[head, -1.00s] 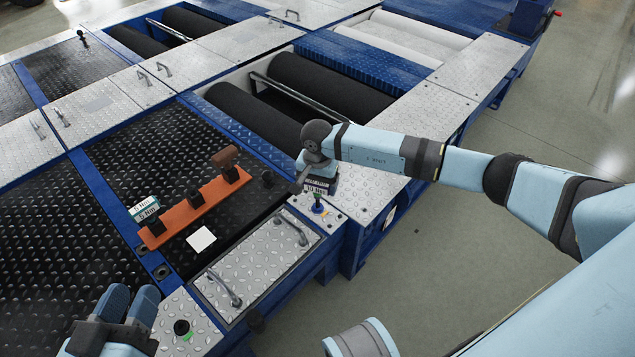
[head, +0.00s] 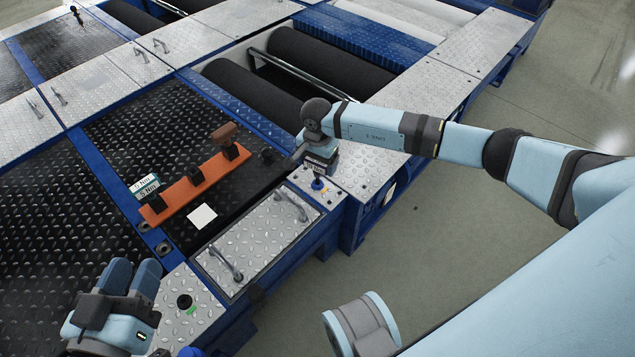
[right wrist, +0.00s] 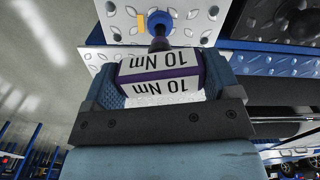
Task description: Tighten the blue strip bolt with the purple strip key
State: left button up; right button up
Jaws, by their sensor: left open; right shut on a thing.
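My right gripper (right wrist: 163,92) is shut on the purple strip key (right wrist: 160,75), a block with a purple strip and "10 Nm" labels. The key also shows in the head view (head: 318,164), held over the silver corner plate. The blue strip bolt (head: 317,184) stands on that plate, just below the key in the picture. In the right wrist view the key's dark shaft reaches to the bolt (right wrist: 160,20); whether it is seated cannot be told. My left gripper (head: 132,277) is open and empty at the lower left.
An orange rack (head: 178,205) on the black tread plate holds other keys, one with a green strip and "5 Nm" label (head: 147,188). A white square (head: 202,216) lies beside it. Handles (head: 226,264) rise from the silver cover. Another dark bolt (head: 185,302) is near my left gripper.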

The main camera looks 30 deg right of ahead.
jog(key=shift+m+p, duration=0.45)
jog(key=shift+m, duration=0.95)
jog(key=shift+r+m+p, duration=0.1)
jog(key=shift+m+p, duration=0.2)
jog(key=shift+m, duration=0.4)
jog(key=shift+r, duration=0.1)
jog(key=shift+r+p, duration=0.9)
jog(key=shift+r, duration=0.35)
